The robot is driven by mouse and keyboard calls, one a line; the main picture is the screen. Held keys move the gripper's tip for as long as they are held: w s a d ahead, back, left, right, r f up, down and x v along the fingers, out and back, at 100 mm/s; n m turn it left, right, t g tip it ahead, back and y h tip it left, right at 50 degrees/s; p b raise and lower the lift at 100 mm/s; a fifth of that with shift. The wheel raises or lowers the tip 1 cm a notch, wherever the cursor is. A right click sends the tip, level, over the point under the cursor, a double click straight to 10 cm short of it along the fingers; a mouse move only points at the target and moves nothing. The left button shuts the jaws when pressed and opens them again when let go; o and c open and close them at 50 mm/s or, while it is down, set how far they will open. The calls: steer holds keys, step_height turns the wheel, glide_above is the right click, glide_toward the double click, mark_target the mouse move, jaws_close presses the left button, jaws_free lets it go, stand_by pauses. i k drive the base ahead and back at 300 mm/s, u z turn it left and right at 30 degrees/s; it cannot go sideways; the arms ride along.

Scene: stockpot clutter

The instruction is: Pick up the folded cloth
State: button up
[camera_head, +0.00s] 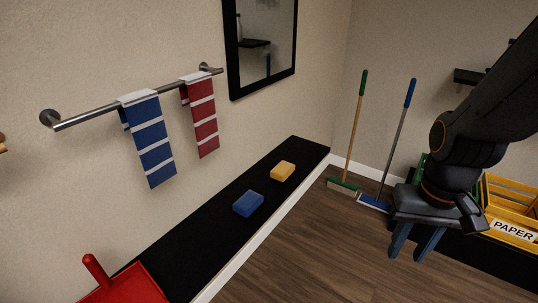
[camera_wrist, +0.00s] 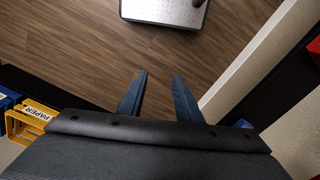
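No cloth lying folded flat can be made out for certain. A blue and white striped cloth (camera_head: 150,140) and a red and white striped cloth (camera_head: 203,118) hang draped over a metal rail (camera_head: 130,98) on the left wall. A blue block (camera_head: 248,203) and a yellow block (camera_head: 283,171) lie apart on the black ledge; whether they are sponges or folded cloths, I cannot tell. My gripper (camera_head: 408,252) is open and empty, pointing down above the floor at the right, well away from the cloths and blocks. Its spread fingers also show in the wrist view (camera_wrist: 160,85).
The black ledge (camera_head: 215,238) runs along the left wall, with a red dustpan (camera_head: 125,287) at its near end. A green broom (camera_head: 355,130) and a blue broom (camera_head: 397,140) lean in the corner. A yellow paper crate (camera_head: 512,232) stands right. Wood floor (camera_head: 300,255) between is clear.

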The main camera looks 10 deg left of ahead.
mark_target(284, 170)
steer(key=u, duration=0.25)
steer(key=i, duration=1.45)
steer(key=u, duration=0.25)
